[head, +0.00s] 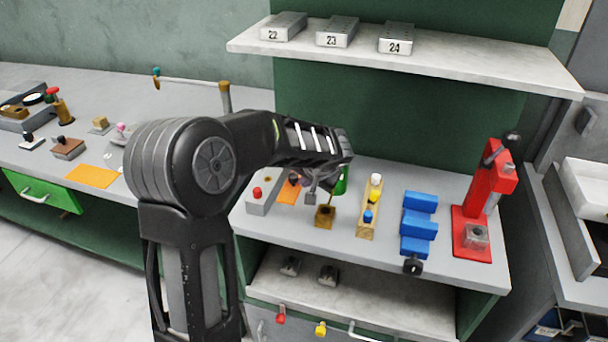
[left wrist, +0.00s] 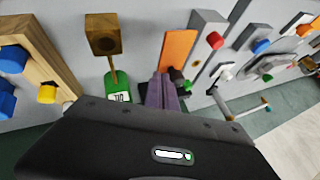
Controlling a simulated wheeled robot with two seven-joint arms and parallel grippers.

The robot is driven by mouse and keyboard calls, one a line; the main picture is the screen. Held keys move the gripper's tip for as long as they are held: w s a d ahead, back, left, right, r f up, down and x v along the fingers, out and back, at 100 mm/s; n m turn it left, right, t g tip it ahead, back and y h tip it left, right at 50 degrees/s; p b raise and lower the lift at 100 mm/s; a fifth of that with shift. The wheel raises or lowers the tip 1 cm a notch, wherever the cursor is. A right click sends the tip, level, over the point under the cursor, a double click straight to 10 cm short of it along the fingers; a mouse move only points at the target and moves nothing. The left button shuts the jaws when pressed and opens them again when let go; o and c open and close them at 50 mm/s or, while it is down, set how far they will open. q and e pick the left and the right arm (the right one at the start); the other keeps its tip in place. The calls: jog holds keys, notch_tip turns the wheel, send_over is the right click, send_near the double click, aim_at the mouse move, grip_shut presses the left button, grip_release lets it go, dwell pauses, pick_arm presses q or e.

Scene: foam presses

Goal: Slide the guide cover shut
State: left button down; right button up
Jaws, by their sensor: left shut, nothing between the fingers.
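I cannot tell for sure which part is the guide cover. A red press (head: 503,180) stands at the right end of the bench, with a clear block (head: 475,236) on its base. Left of it is a blue stepped fixture (head: 418,224) with a black knob (head: 412,265) at its front. My left gripper (head: 313,190) is over the bench's left part, well left of both; in the left wrist view its purple-grey fingers (left wrist: 161,92) are shut and empty, beside a green labelled container (left wrist: 118,88). My right gripper is not in view.
A wooden block with a hole (head: 325,216), a wooden rack with coloured pegs (head: 368,215) and a grey box with a red button (head: 261,195) stand nearby. An orange card (left wrist: 178,48) lies by the fingers. A shelf (head: 430,67) with numbered blocks hangs above.

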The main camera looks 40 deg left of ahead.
pick_arm(q)
jog(key=shift+a, duration=0.2)
jog(key=s+a+b, duration=0.1)
jog(key=a, duration=0.2)
jog(key=s+a+b, duration=0.1)
jog(key=a, duration=0.2)
jog(key=s+a+b, duration=0.1)
jog(key=a, duration=0.2)
jog(key=shift+s+a+b, duration=0.15)
jog(key=shift+a+b, duration=0.1)
jog(key=shift+b, duration=0.05)
